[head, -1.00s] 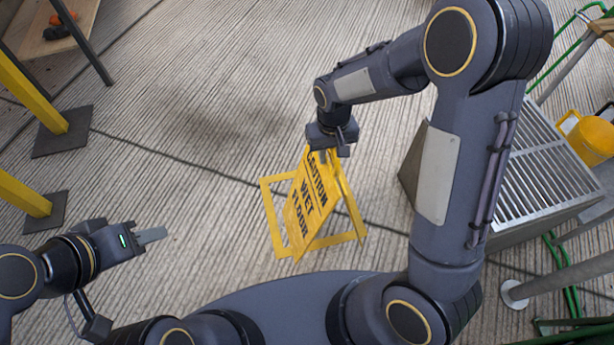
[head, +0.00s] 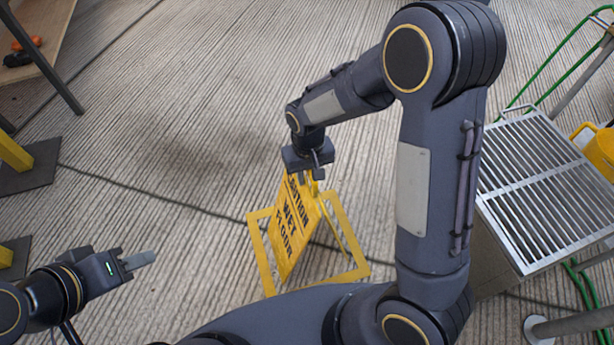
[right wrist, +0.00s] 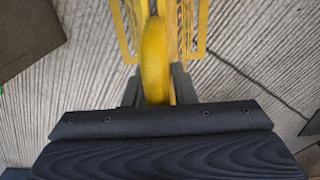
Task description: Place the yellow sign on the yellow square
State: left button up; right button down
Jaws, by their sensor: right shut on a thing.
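The yellow sign (head: 290,225), with black lettering, is upright and slightly tilted in the head view. My right gripper (head: 308,176) is above it and shut on its top. In the right wrist view, the sign's rounded yellow top (right wrist: 155,60) is between the fingers (right wrist: 156,88). The yellow square (head: 258,250) is an outline on the floor around the sign's lower part. Whether the sign's feet touch the floor is unclear. My left gripper (head: 140,260) is empty, left of the square; its finger gap cannot be made out.
A metal grated stand (head: 545,190) is at the right, with a yellow container (head: 598,148) beyond it. Yellow posts on dark base plates (head: 28,178) stand at the left. A wooden table (head: 45,35) is at the far left. The ribbed floor behind the sign is clear.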

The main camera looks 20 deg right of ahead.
notch_tip(320, 180, down, 3)
jog(key=shift+w+f+b, duration=0.1)
jog(key=shift+w+b, duration=0.05)
jog(key=shift+b, duration=0.9)
jog(key=shift+f, duration=0.15)
jog(key=c, duration=1.2)
grip_release()
notch_tip(320, 180, up, 12)
jog(key=p, duration=0.4)
jog(key=shift+f, duration=0.2)
jog(key=shift+r, duration=0.45)
